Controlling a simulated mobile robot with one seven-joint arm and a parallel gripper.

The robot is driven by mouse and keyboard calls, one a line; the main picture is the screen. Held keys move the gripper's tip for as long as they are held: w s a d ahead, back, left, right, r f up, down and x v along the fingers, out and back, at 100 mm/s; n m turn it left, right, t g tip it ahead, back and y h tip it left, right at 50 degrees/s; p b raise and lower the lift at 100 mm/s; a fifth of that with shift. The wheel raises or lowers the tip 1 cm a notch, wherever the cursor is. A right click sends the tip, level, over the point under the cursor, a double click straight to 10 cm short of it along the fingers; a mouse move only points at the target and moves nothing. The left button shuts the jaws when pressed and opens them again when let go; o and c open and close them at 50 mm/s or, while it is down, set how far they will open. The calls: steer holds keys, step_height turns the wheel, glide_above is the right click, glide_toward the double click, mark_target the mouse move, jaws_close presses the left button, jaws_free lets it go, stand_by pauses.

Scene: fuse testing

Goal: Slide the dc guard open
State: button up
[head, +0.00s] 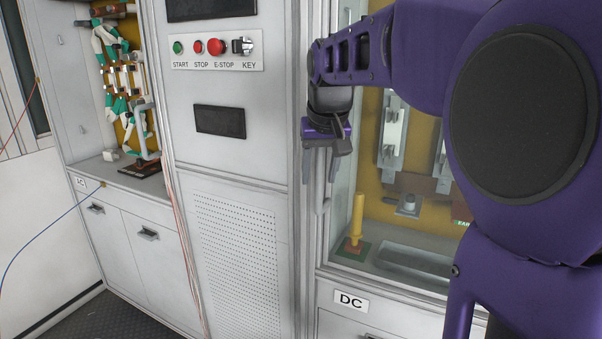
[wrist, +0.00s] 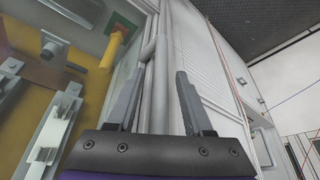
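The DC guard is a clear sliding panel in a pale metal frame (head: 345,190), in front of the DC bay on the right in the head view. It looks shut across the bay's left side. Its vertical bar handle (wrist: 157,95) runs along the frame's edge in the wrist view. My gripper (head: 328,160) is at the guard's left edge in the head view. In the wrist view my gripper (wrist: 161,72) has its fingers apart, one on each side of the handle, with gaps showing. My arm hides the guard's upper and right parts.
Behind the guard are a yellow post (head: 357,217) on a green base and metal fuse holders (head: 392,135). A control panel (head: 217,48) with buttons and a key stands to the left. The open AC bay (head: 125,80) is farther left, with loose wires hanging nearby.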

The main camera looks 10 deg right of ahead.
jaws_close()
stand_by(1.2)
